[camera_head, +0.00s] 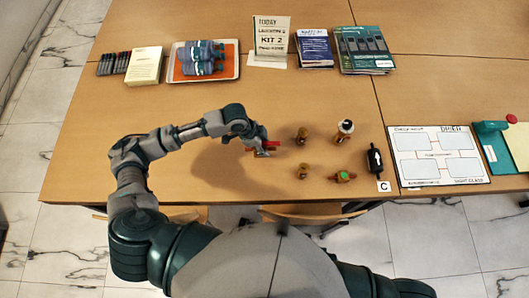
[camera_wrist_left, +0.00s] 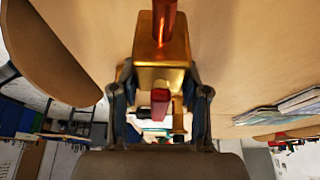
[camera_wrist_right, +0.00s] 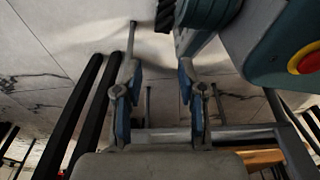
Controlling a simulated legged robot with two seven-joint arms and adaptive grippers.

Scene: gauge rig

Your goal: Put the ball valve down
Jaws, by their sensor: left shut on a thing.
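The ball valve (camera_head: 271,144), brass with a red handle, is at my left gripper (camera_head: 259,146), near the middle of the table. In the left wrist view its brass body (camera_wrist_left: 163,80) is between the two fingers of my left gripper (camera_wrist_left: 160,98), which is shut on it. I cannot tell whether the valve touches the table. My right gripper (camera_wrist_right: 160,95) is open and empty in the right wrist view, over the floor; it does not show in the head view.
Right of the valve stand brass fittings (camera_head: 301,136), a white-topped fitting (camera_head: 344,130), a green-handled part (camera_head: 343,177) and a black cylinder (camera_head: 375,160). A printed board (camera_head: 438,180) lies further right. A tray (camera_head: 174,74) and booklets (camera_head: 364,50) line the back. Table left of the valve is clear.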

